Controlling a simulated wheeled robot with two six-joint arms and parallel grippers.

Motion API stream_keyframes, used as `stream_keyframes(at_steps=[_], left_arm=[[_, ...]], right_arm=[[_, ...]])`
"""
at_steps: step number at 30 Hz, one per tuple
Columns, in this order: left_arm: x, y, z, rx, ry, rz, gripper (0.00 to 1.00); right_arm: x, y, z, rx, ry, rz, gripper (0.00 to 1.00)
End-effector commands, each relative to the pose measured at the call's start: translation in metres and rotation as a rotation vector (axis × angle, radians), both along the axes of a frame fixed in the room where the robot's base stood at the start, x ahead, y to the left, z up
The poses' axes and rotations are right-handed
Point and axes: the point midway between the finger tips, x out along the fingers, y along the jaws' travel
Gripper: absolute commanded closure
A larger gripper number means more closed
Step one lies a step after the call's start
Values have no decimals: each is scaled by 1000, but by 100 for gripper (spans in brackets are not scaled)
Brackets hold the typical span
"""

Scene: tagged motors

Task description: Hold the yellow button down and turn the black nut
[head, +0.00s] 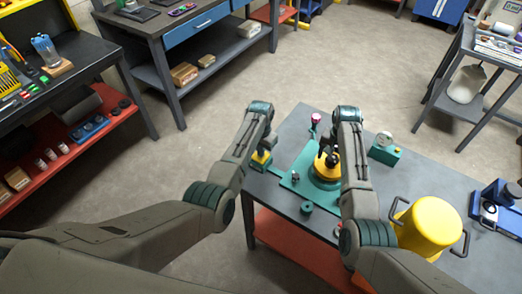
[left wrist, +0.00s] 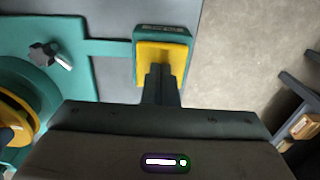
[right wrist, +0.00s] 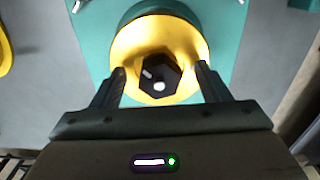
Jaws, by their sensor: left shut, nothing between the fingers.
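The yellow button (left wrist: 163,58) sits in a teal box (left wrist: 160,30) joined by a bar to a teal plate. My left gripper (left wrist: 160,72) is shut and empty, its tips over the button's face; I cannot tell whether they press it down. In the head view the button (head: 261,158) is partly hidden by my left gripper (head: 263,150). The black nut (right wrist: 158,82) sits in the middle of a yellow round hub (right wrist: 190,45) on a teal base. My right gripper (right wrist: 160,70) is open, one finger on each side of the nut, with visible gaps.
The workbench (head: 290,135) also holds a pink-topped post (head: 316,119), a teal ring (head: 307,208), a teal box with a round top (head: 385,150) and a large yellow pot with handles (head: 430,225). A blue-and-grey device (head: 495,210) stands at the right.

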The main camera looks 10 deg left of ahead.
Motion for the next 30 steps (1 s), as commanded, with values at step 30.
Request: stream_keyframes(at_steps=[30], left_arm=[[0,0,55,1,-1,0,100]], right_arm=[[0,0,0,-1,0,2,27]])
